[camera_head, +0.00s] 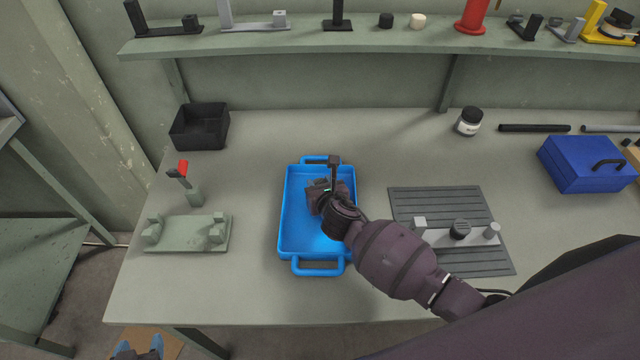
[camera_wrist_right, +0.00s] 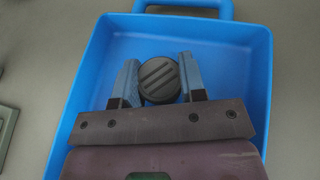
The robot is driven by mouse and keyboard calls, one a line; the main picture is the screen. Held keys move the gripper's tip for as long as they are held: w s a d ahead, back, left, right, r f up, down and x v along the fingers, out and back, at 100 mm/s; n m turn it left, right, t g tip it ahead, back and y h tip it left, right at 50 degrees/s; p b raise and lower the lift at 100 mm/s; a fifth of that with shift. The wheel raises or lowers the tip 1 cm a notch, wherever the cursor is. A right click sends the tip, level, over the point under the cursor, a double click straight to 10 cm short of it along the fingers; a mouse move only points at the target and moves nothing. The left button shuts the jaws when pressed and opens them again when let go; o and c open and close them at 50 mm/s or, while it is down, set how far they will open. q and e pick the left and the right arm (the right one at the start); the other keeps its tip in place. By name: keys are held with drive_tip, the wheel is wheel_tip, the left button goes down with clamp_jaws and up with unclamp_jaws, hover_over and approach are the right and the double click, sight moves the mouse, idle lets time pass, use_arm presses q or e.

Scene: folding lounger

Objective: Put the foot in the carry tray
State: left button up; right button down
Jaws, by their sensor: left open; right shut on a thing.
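The foot (camera_wrist_right: 159,80) is a round black piece with grooves across its face. In the right wrist view it sits between the two blue fingers of my right gripper (camera_wrist_right: 159,84), which is shut on it. Foot and fingers are within the outline of the blue carry tray (camera_wrist_right: 255,70); I cannot tell whether the foot touches the tray floor. In the head view the tray (camera_head: 287,225) stands mid-bench, and my right wrist over it hides the foot. My left gripper (camera_head: 139,346) is open and empty at the bottom left edge, its blue fingertips apart, below the bench front.
A grey ribbed mat (camera_head: 405,200) with a light fixture lies right of the tray. A green fixture (camera_head: 188,236) stands left, a black bin (camera_head: 200,128) behind it. A blue box (camera_head: 580,165) and a jar (camera_head: 469,122) stand right. A shelf (camera_head: 330,45) runs along the back.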

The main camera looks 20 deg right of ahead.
drive_tip(key=shift+f, duration=0.25)
drive_tip(key=c, duration=0.6)
unclamp_jaws()
drive_tip(key=p+v, duration=0.1)
drive_tip(key=v, duration=1)
drive_tip(key=shift+p, duration=0.3)
